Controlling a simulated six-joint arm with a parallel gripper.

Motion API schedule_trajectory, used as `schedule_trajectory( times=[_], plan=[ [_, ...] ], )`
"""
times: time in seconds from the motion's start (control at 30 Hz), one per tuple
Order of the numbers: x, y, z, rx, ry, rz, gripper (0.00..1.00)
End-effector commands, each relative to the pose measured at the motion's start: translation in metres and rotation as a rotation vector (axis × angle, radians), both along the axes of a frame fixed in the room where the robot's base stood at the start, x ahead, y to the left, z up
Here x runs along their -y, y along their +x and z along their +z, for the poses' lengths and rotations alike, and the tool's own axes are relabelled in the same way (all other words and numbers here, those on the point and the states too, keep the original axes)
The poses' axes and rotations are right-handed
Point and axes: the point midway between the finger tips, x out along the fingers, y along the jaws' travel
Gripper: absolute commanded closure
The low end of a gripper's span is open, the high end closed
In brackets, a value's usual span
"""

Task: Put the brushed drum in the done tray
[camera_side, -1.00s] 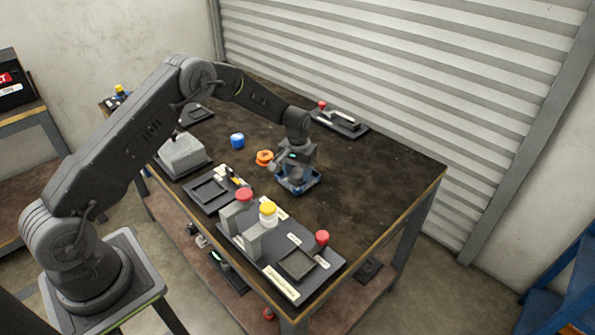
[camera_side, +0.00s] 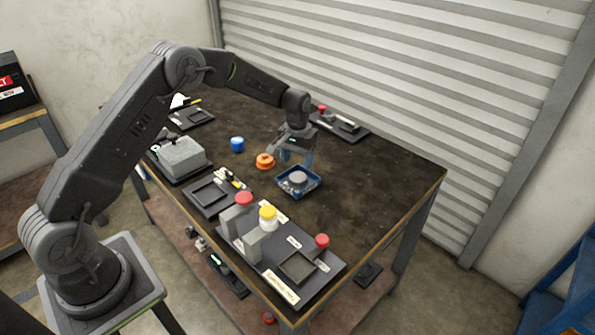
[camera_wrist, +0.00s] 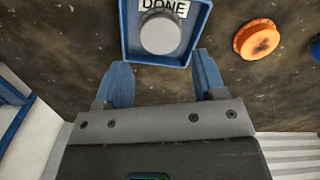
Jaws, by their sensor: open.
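The done tray (camera_side: 315,187) is a small blue square tray on the dark table; its DONE label also shows in the wrist view, where its wall (camera_wrist: 133,52) is near the top. A grey drum (camera_side: 298,178) sits upright inside it; it shows as a round grey top (camera_wrist: 160,34) in the wrist view, partly covering the label. My gripper (camera_side: 297,162) is open and empty, raised behind the tray and clear of the drum. Its two blue fingers (camera_wrist: 160,75) stand apart in the wrist view.
An orange drum-like piece (camera_side: 265,161) and a blue one (camera_side: 237,144) stand left of the tray. A black fixture board with a yellow-topped white jar (camera_side: 268,217) and red knobs is in front. A grey block (camera_side: 181,155) is at left. The table's right side is clear.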

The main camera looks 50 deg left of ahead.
Motion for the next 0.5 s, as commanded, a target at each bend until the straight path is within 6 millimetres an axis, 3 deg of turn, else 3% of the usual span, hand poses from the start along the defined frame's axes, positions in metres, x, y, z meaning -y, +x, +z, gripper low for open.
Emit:
schedule_trajectory(
  times=[0.2,0.5],
  plan=[
    [0.000,0.001,0.041,0.003,0.001,0.000,0.36],
    [0.000,0.000,0.060,0.000,0.000,0.000,0.36]
  ],
)
